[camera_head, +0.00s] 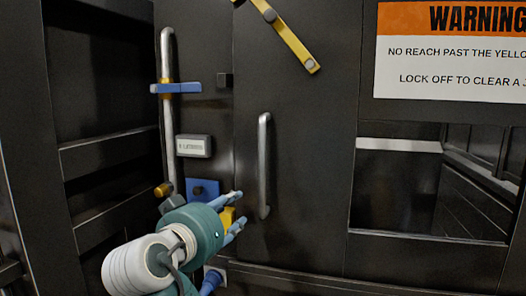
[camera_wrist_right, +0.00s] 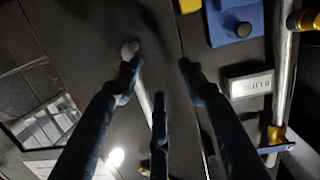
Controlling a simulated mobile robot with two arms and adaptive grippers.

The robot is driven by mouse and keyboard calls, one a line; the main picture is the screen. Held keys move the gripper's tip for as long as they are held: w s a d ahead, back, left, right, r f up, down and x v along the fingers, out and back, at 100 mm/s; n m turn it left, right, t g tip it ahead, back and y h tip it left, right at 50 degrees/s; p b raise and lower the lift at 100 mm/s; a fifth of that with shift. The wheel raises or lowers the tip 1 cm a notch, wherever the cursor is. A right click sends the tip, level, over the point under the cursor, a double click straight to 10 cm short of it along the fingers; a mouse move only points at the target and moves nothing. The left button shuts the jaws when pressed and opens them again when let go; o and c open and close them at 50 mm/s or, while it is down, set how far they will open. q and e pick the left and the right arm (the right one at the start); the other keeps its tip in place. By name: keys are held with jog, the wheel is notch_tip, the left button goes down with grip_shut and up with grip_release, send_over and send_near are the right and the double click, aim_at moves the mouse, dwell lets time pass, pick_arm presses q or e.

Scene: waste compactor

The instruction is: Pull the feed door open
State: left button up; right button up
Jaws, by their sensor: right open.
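The feed door (camera_head: 310,140) is a dark panel that looks shut, with a vertical silver bar handle (camera_head: 264,160). My right gripper (camera_head: 241,212) is open and empty, just left of the handle's lower end, its fingers pointing right toward it. In the right wrist view, the open fingers of the gripper (camera_wrist_right: 158,66) spread over the dark door face. The pale handle (camera_wrist_right: 143,98) shows partly behind the fingers, its rounded end by the left fingertip. I cannot tell whether they touch. My left gripper is not in view.
Left of the door stands a vertical rod (camera_head: 167,120) with a blue clamp (camera_head: 176,88) and a small grey label (camera_head: 194,146). A yellow bar (camera_head: 290,42) is fixed near the door's top. A warning sign (camera_head: 450,50) hangs above an opening (camera_head: 400,190) at right.

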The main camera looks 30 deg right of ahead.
aim_at(263, 153)
jog(key=s+r+m+g+h, duration=0.1)
jog(key=s+r+m+h, duration=0.3)
jog(key=r, duration=0.8)
jog(key=shift+y, duration=0.5)
jog(key=p+x, duration=0.1)
jog(key=x, duration=0.2)
jog(key=p+x, duration=0.2)
jog(key=x, duration=0.1)
jog(key=p+x, duration=0.1)
jog(key=x, duration=0.2)
jog(key=shift+s+d+p, duration=0.3)
jog(key=shift+d+p, duration=0.1)
jog(key=shift+d, duration=0.05)
jog(key=shift+w+d+f, duration=0.15)
jog(key=shift+w+d, duration=0.2)
jog(key=shift+d, duration=0.05)
grip_shut()
